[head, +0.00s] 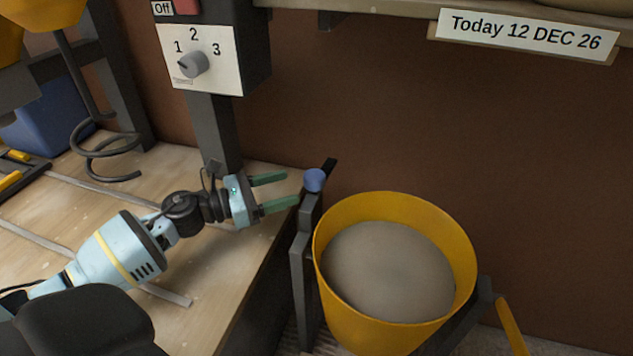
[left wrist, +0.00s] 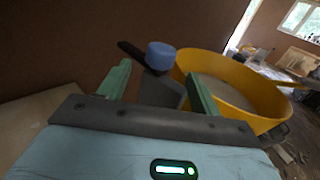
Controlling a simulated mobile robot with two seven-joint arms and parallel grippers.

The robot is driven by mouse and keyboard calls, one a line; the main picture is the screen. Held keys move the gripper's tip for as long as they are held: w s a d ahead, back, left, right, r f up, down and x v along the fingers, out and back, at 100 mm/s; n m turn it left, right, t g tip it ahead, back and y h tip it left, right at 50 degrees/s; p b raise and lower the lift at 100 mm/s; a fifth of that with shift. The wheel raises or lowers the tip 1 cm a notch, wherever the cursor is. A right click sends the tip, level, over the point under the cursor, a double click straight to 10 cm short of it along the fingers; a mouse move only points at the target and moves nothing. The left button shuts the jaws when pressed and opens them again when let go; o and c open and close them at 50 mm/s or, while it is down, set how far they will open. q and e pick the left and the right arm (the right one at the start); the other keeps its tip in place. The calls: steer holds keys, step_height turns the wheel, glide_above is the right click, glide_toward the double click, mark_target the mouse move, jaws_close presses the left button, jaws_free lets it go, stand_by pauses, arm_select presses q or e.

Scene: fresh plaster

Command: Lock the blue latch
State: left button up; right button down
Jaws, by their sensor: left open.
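The blue latch (head: 314,180) is a round blue knob with a dark bar behind it, on top of a dark upright post beside the yellow bucket. My left gripper (head: 277,192) is open, its two green fingers pointing right, with the knob just beyond the fingertips. In the left wrist view the blue knob (left wrist: 160,56) shows ahead, between the green fingers (left wrist: 158,88) as seen from the camera, and the dark bar sticks out to its left. I cannot tell whether the fingers touch it; nothing is held. My right gripper is not in view.
A yellow bucket (head: 330,290) filled with grey plaster stands right of the latch post. A control box (head: 205,75) with a dial hangs on a dark column behind my left gripper. A wooden workbench (head: 215,275) lies below my left arm. A spiral mixer whisk (head: 105,150) hangs at left.

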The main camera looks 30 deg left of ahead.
mark_target(314, 180)
arm_select(q)
steer(key=shift+p+x, duration=0.3)
steer(key=shift+x, duration=3.6)
steer(key=c, duration=1.4)
